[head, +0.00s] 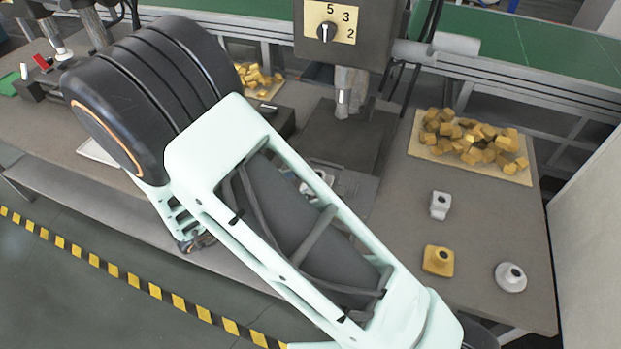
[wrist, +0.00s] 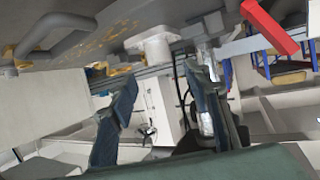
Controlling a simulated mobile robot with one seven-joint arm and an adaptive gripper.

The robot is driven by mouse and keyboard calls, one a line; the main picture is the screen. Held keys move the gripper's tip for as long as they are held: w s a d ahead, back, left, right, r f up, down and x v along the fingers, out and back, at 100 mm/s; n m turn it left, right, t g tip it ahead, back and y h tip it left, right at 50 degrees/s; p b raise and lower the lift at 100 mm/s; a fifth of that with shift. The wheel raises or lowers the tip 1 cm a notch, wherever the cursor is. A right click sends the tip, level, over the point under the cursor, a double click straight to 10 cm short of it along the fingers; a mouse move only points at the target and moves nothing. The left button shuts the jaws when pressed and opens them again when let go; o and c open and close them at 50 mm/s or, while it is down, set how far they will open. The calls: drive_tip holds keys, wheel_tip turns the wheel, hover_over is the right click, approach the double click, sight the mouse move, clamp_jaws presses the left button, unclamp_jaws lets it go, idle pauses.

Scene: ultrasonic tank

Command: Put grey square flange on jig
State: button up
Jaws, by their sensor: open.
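A grey flange with a squarish base and a raised hub (head: 439,205) stands on the bench at the right in the head view. A pale square flange (wrist: 155,42) shows in the wrist view, beyond and above the fingertips as pictured. It looks like the same part, but I cannot be sure. My gripper (wrist: 160,88) is open, with nothing between its fingers, and apart from the flange. In the head view my arm mostly hides the gripper. The drill press (head: 341,30) stands at top centre; the jig area below it is partly hidden by my arm.
A brass square flange (head: 437,261) and a grey round flange (head: 510,277) stand nearby on the bench (head: 400,225). A tray (head: 425,150) of brass pieces lies behind them. A red bar (wrist: 270,27) shows at upper right in the wrist view.

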drive_tip(key=v, duration=0.4)
idle(0.4)
